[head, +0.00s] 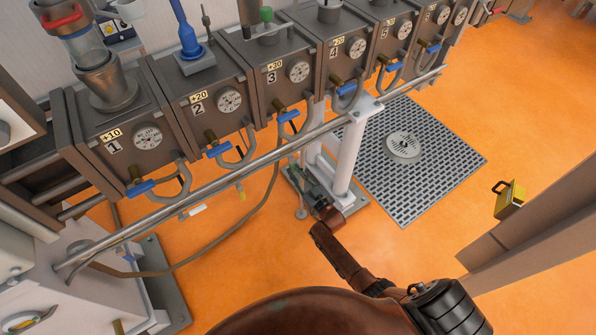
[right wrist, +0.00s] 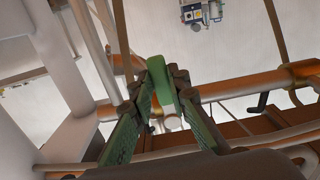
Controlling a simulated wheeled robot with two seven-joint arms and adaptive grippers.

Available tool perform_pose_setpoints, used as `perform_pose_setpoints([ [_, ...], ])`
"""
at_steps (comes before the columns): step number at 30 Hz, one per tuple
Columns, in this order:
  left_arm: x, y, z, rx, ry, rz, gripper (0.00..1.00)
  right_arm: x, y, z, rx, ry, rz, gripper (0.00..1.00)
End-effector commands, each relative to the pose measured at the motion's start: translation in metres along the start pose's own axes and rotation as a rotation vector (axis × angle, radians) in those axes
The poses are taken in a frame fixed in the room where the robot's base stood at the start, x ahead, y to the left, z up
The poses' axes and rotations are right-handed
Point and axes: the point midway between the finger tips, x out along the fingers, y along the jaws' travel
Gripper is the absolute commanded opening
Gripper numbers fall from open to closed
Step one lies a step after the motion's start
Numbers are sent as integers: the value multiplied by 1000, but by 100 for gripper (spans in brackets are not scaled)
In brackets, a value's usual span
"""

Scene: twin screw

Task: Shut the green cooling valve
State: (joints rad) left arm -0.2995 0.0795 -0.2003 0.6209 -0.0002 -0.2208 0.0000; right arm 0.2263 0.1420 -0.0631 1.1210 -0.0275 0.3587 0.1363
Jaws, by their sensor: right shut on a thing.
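The green cooling valve handle (right wrist: 160,82) shows in the right wrist view as a short green bar, between the fingertips of my right gripper (right wrist: 168,88). The two dark fingers with green pads come in from both sides and are closed on it. A light round end (right wrist: 173,122) shows just below the handle. In the head view my right gripper (head: 308,190) is low under the long rail, beside the white post, with my brown arm reaching up from the bottom. The handle cannot be made out there. My left gripper is not in view.
A row of numbered grey units (head: 115,145) with dials and blue-handled valves (head: 140,188) runs along the back. A metal rail (head: 240,165) passes in front. A white post (head: 350,155) stands close to my right gripper. Copper-coloured pipes (right wrist: 215,90) surround the fingers.

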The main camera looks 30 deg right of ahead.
Motion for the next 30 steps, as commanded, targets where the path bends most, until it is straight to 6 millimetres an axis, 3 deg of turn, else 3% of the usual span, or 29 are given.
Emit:
perform_pose_setpoints([
  [19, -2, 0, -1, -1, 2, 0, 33, -1, -5, 1, 57, -2, -1, 0],
  [20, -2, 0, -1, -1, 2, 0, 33, -1, -5, 1, 57, -2, -1, 16],
  [27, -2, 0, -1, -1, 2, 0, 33, 0, -4, 1, 54, -1, -1, 33],
  [30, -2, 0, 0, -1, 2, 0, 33, 0, -4, 0, 53, -1, 0, 33],
])
